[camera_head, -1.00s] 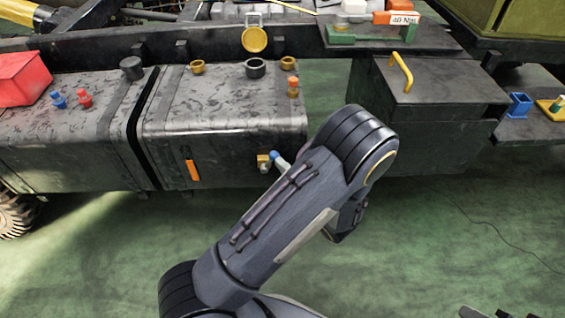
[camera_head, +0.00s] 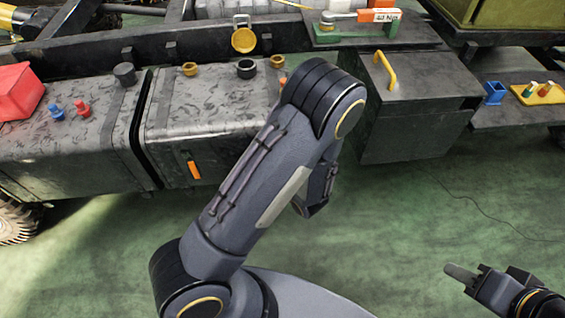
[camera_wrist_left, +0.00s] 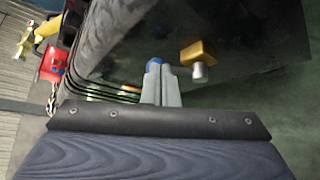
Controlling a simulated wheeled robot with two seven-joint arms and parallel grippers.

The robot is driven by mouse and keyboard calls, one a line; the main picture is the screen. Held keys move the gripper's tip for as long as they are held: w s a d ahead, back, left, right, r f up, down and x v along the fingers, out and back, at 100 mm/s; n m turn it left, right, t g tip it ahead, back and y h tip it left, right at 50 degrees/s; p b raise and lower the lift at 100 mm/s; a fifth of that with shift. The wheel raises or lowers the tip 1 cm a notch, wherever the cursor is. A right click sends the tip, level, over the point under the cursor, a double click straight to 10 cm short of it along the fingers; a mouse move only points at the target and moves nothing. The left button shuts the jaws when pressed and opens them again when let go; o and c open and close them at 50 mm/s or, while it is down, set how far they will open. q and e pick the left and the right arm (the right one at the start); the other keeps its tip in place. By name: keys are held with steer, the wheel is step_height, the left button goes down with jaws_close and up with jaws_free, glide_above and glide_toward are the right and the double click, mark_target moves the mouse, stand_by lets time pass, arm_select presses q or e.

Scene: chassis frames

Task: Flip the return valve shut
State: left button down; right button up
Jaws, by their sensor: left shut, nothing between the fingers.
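In the left wrist view a brass valve block (camera_wrist_left: 198,50) with a silver stub is mounted on the dark tank (camera_wrist_left: 130,50). A blue tip (camera_wrist_left: 155,62) shows at the ends of my left gripper's fingers (camera_wrist_left: 160,75); whether they touch is unclear. The fingers are together and empty, left of the brass block. In the head view my left arm hides this valve and its own gripper. An orange lever (camera_head: 194,170) hangs on the tank's front face (camera_head: 220,140). My right gripper (camera_head: 462,273) is at the lower right, away from the tank; its opening is unclear.
A black box with a yellow handle (camera_head: 386,70) stands right of the tank. Blue and red fittings (camera_head: 82,108) and a red box (camera_head: 18,90) sit on the left tank. A blue holder (camera_head: 494,93) and yellow tray (camera_head: 540,94) lie right. Green floor in front is clear.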

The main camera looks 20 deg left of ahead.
arm_select(q)
steer(key=shift+r, duration=0.15)
steer(key=shift+r+p, duration=0.7)
steer(key=shift+p, duration=0.15)
steer(key=s+a+r+p+v, duration=0.1)
steer(key=p+v, duration=0.3)
steer(key=v, duration=0.9)
steer(key=shift+s+d+r, duration=0.15)
steer(key=shift+s+r, duration=0.05)
steer(key=shift+r, duration=0.35)
